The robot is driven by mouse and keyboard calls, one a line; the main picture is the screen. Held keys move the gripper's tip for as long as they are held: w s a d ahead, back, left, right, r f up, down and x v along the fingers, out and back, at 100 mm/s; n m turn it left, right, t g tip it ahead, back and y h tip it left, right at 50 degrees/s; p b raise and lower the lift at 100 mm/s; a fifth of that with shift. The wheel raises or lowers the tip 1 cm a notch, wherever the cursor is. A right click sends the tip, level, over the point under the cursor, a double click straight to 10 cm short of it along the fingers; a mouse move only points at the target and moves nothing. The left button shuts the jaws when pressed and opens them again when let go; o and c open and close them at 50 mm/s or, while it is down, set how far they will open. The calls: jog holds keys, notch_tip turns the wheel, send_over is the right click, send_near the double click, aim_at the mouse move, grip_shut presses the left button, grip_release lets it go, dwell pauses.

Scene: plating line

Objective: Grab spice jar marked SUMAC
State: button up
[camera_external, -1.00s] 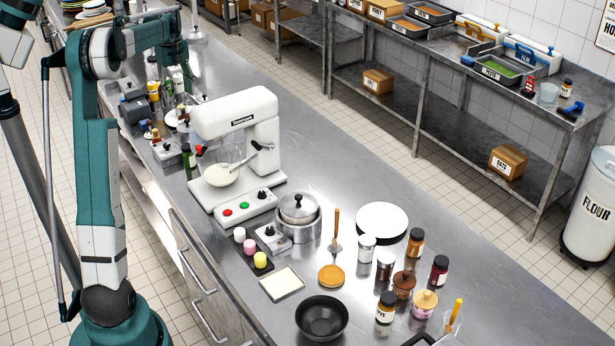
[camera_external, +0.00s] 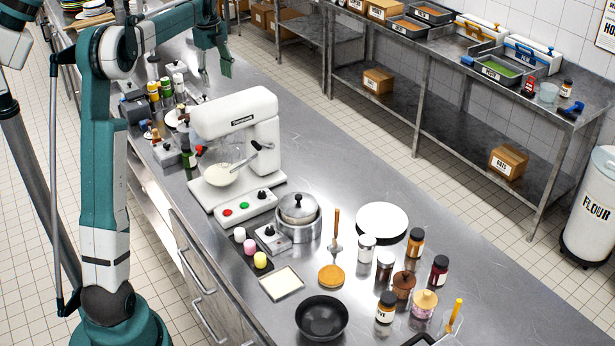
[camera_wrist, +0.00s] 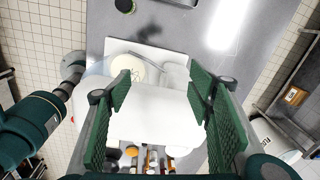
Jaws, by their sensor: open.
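Several jars stand at the front right of the counter in the external view. They include a dark red jar (camera_external: 438,270), an orange-brown jar (camera_external: 415,243), a jar with a partly readable label (camera_external: 385,308), a silver-lidded white jar (camera_external: 366,248) and a dark silver-lidded jar (camera_external: 385,265). I cannot read SUMAC on any of them. My gripper (camera_external: 222,66) is above the far part of the counter, beyond the mixer and far from these jars. In the wrist view my gripper (camera_wrist: 160,88) is open and empty, with the mixer (camera_wrist: 155,112) showing below between its fingers.
The tall white mixer (camera_external: 238,120) stands between my gripper and the front jars. Bottles (camera_external: 165,88) crowd the far left. A black bowl (camera_external: 322,318), a white plate (camera_external: 382,220) and a lidded pot (camera_external: 298,215) stand near the front. The counter's right strip is mostly clear.

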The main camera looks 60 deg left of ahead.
jog(key=w+d+n+t, duration=0.1)
jog(key=w+d, duration=0.8)
jog(key=d, duration=0.5)
jog(key=w+d+h, duration=0.1)
jog(key=w+d, duration=0.8)
jog(key=d, duration=0.5)
jog(key=w+d+n+t, duration=0.1)
jog(key=w+d, duration=0.7)
jog(key=d, duration=0.7)
jog(key=n+h, duration=0.3)
send_over(441, 260)
jog(key=f, duration=3)
jog(key=shift+s+a+f, duration=0.15)
jog(key=shift+a+f, duration=0.1)
jog(key=shift+f, duration=0.15)
jog(key=shift+x, duration=1.25)
